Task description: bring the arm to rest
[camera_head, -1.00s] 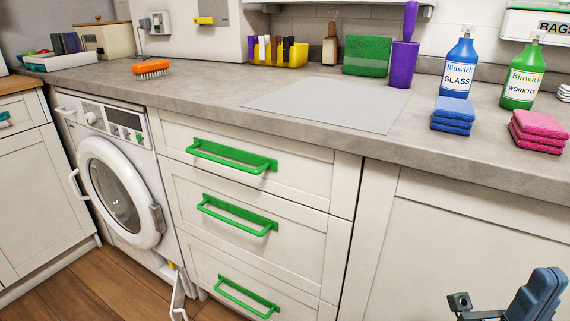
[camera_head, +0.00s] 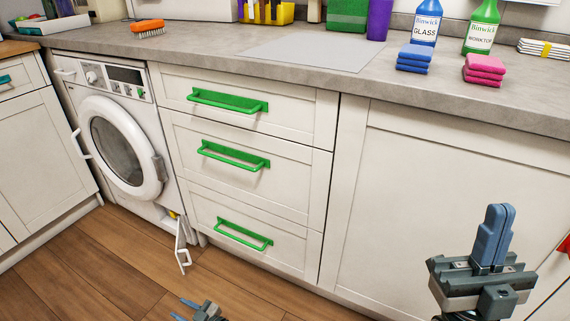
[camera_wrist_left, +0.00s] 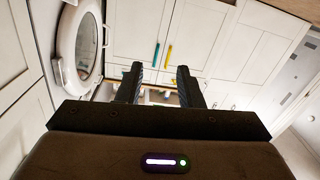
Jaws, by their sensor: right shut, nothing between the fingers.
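My left gripper (camera_head: 180,308) shows at the bottom edge of the head view, low over the wooden floor and apart from the cabinets. In the left wrist view its two dark fingers (camera_wrist_left: 160,84) stand apart with nothing held between them. My right gripper (camera_head: 498,235) is at the lower right of the head view, pointing up in front of the white cupboard door. Its blue fingers are shut together and empty.
A white dryer (camera_head: 121,150) has its round door shut and a small flap (camera_head: 182,247) hanging open low down. Green-handled drawers (camera_head: 240,152) are shut. Sponges (camera_head: 414,59), bottles and an orange brush (camera_head: 148,28) stand on the worktop. The wooden floor (camera_head: 110,270) in front is clear.

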